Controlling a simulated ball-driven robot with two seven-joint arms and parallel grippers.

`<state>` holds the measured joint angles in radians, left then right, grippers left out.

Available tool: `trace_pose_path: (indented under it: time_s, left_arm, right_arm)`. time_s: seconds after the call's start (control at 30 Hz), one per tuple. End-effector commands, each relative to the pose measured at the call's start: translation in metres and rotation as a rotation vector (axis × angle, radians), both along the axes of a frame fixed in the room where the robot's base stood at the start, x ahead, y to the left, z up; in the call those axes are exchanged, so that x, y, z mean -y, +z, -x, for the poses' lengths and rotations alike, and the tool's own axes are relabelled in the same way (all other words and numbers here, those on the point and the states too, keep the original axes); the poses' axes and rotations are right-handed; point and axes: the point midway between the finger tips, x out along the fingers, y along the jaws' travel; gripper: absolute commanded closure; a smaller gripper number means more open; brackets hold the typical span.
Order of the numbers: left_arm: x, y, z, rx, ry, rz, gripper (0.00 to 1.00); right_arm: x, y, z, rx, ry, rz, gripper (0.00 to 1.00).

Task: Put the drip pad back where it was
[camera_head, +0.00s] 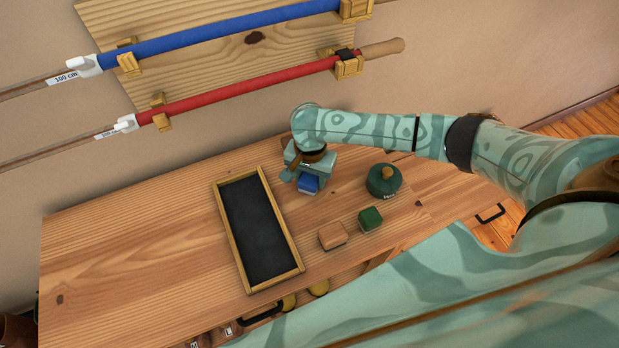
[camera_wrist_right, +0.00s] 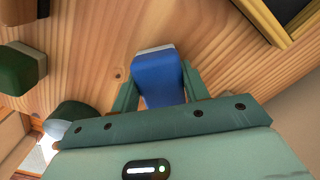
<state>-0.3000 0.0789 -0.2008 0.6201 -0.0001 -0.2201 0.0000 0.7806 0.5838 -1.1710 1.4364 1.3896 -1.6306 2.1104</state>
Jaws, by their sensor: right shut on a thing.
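My right gripper (camera_head: 307,179) is shut on a blue block (camera_head: 308,184) over the back of the wooden table, right of the framed black pad. In the right wrist view the blue block (camera_wrist_right: 158,80) sits between the gripper's fingers (camera_wrist_right: 160,88), with a pale edge at its far end. I cannot tell whether it touches the table. A flat black pad in a pale wooden frame (camera_head: 259,224) lies on the table; I cannot tell if this is the drip pad. The frame's corner (camera_wrist_right: 262,20) shows in the wrist view. My left gripper is not in view.
A tan block (camera_head: 332,235), a green block (camera_head: 370,219) and a round green lidded thing (camera_head: 384,180) stand on the table (camera_head: 130,250), right of the frame. The table's left part is clear. Blue (camera_head: 220,33) and red (camera_head: 250,90) rods hang on the wall behind.

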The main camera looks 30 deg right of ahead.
Motion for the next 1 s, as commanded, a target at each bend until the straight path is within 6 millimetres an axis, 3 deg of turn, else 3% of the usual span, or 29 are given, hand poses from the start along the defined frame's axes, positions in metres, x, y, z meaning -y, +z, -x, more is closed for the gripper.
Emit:
trace_pose_path:
  time_s: [0.3, 0.33, 0.4, 0.73, 1.0]
  left_arm:
    - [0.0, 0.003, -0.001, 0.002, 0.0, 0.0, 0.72]
    - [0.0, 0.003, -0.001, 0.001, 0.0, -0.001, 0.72]
    - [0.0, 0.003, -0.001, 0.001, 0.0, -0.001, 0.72]
    - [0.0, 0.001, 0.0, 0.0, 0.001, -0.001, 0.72]
    - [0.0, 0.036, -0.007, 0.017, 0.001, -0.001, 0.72]
  right_arm:
    - [0.0, 0.0, 0.0, 0.001, 0.0, 0.0, 0.76]
    - [0.0, -0.001, 0.0, 0.001, 0.0, 0.0, 0.47]
    - [0.0, -0.001, 0.0, 0.001, 0.0, 0.0, 0.33]
    - [0.0, 0.003, -0.001, 0.003, 0.001, 0.0, 0.33]
    - [0.0, 0.064, -0.001, 0.006, 0.001, 0.0, 0.33]
